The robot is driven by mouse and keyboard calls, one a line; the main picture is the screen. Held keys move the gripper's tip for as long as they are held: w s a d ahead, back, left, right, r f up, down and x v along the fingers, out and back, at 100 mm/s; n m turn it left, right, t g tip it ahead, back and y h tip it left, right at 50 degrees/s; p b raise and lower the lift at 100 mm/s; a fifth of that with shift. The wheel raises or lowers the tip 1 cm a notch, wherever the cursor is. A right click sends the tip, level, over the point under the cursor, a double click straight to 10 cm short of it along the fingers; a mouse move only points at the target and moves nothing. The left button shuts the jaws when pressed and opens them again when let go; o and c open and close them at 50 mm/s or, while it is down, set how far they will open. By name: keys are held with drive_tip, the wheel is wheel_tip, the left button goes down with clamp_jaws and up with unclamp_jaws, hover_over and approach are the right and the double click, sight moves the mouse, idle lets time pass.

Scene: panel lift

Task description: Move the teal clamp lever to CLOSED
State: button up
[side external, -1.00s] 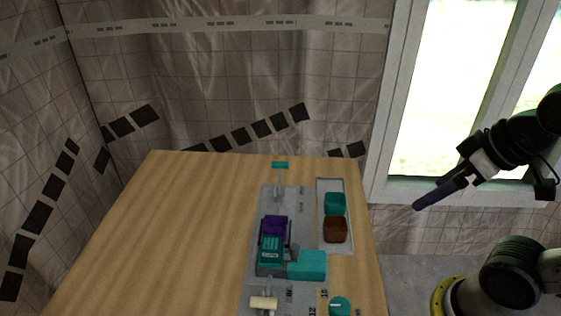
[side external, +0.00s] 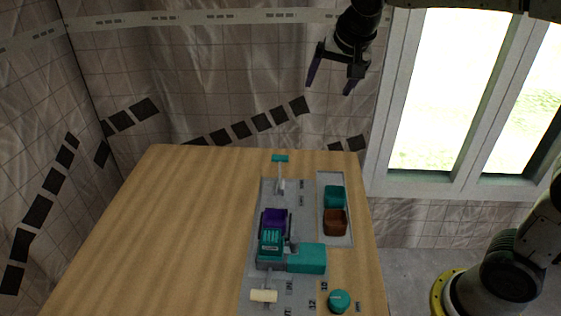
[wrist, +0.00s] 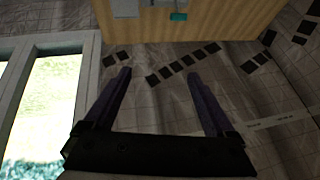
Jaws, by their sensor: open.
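A grey panel (side external: 256,196) lies on the wooden table. At its far end a teal T-shaped handle (side external: 280,158) stands on a thin pale stem. It also shows at the top of the wrist view (wrist: 179,16). Nearer, a teal block (side external: 307,258) sits beside a teal lettered piece (side external: 270,242) and a purple part (side external: 275,217). I cannot tell for sure which teal part is the clamp lever, and the labels are too small to read. My gripper (side external: 331,86) is open and empty, high above and beyond the table's far right corner, touching nothing. Its two purple fingers (wrist: 158,75) are spread.
A pale tray (side external: 342,184) on the panel's right holds a teal and a brown block. A teal knob (side external: 339,301) and a cream handle (side external: 263,296) are at the near end. The table's left side (side external: 170,230) is clear. A tiled wall and window stand behind.

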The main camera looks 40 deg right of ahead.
drive_tip(key=w+a+f+g, duration=0.1)
drive_tip(key=w+a+f, duration=0.1)
drive_tip(key=w+f, duration=0.75)
drive_tip(key=g, duration=0.1)
approach(280, 161)
drive_tip(key=shift+n+h, duration=0.3)
drive_tip(key=x, duration=0.8)
drive_tip(key=w+x, duration=0.1)
drive_tip(key=x, duration=0.3)
drive_tip(key=shift+d, duration=0.3)
clamp_jaws()
